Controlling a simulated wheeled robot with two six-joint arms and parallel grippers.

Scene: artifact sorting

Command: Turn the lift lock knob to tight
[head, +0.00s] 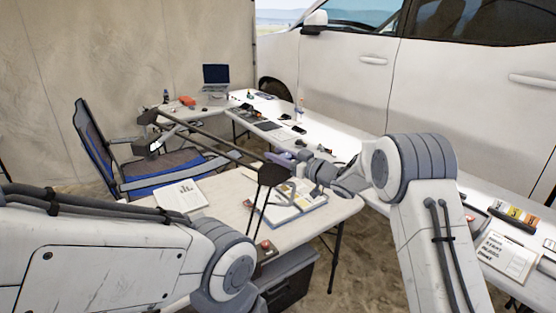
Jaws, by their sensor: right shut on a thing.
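My right gripper (300,158) reaches in from the right over the near table. It is shut on a small part at the near end of a long dark boom (215,139), which appears to be the lift lock knob. The fingers largely cover this part, and its marking and turn position are too small to read. A dark bracket with thin legs (266,174) stands right beside the gripper. My left arm crosses the lower left. Its gripper is not visible.
The near table (335,209) holds an open book or binder (290,212) under the right gripper and an open notebook (182,196). A blue-black folding chair (150,170) stands at left. A long white table with small items runs along the white vehicle (470,90). A dark bin (290,280) sits below.

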